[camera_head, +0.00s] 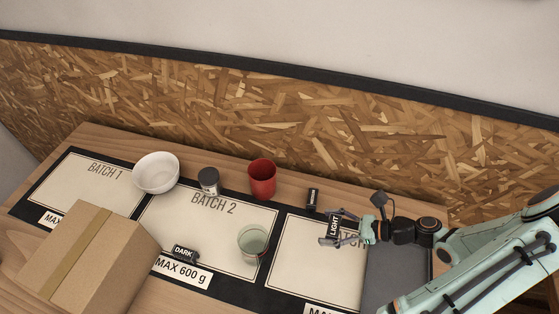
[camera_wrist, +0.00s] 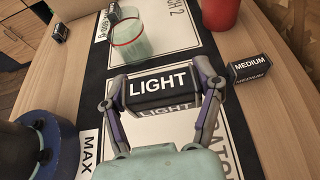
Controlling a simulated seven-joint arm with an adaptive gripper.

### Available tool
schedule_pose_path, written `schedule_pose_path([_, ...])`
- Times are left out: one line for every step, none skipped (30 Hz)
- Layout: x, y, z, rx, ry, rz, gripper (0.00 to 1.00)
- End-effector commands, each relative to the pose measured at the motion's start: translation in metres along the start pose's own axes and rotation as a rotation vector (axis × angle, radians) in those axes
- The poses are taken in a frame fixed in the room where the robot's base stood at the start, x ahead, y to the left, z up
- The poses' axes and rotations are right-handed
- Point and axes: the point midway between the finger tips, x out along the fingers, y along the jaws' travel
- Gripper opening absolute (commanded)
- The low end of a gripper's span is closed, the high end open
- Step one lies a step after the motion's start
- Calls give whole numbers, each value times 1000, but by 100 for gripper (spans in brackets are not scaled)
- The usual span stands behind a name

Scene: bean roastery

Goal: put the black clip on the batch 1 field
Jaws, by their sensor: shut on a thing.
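My gripper (camera_head: 333,229) is shut on a black block marked LIGHT (camera_wrist: 160,88). It holds the block over the right-hand field (camera_head: 307,262). The batch 1 field (camera_head: 100,194) is a pale framed panel at the left end of the dark mat in the head view. A cardboard box covers its lower right part. Nothing in view is plainly a clip. A small dark object (camera_wrist: 60,32) lies on bare wood in the wrist view, too small to identify.
Between batch 1 and my gripper stand a white bowl (camera_head: 157,172), a dark jar (camera_head: 208,181), a red cup (camera_head: 262,179), a glass (camera_head: 252,241) and a DARK block (camera_head: 184,253). The cardboard box (camera_head: 88,256) is front left. A MEDIUM block (camera_wrist: 255,68) stands behind the right field.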

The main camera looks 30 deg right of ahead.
Motion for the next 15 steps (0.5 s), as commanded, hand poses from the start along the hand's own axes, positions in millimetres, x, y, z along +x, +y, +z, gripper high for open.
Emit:
schedule_pose_path([0, 0, 2, 0, 0, 1, 46])
schedule_pose_path([0, 0, 2, -1, 0, 3, 46])
schedule_pose_path([2, 0, 3, -5, 0, 11, 46])
schedule_pose_path([3, -2, 6, -12, 1, 24, 46])
schedule_pose_path([4, -4, 11, -22, 1, 42, 46])
schedule_pose_path([7, -8, 20, -36, 2, 69, 46])
schedule_pose_path([10, -11, 30, -49, 3, 96, 46])
schedule_pose_path([14, -15, 40, -63, 3, 125, 46])
schedule_pose_path([20, -20, 58, -84, 3, 169, 46])
schedule_pose_path([26, -25, 73, -97, 3, 199, 46])
schedule_pose_path([33, -28, 90, -110, 4, 229, 46])
schedule_pose_path([43, -31, 114, -126, 2, 262, 46])
schedule_pose_path([51, -32, 132, -135, 3, 284, 46])
schedule_pose_path([60, -31, 150, -142, 3, 301, 46])
schedule_pose_path([70, -29, 173, -148, 3, 317, 46])
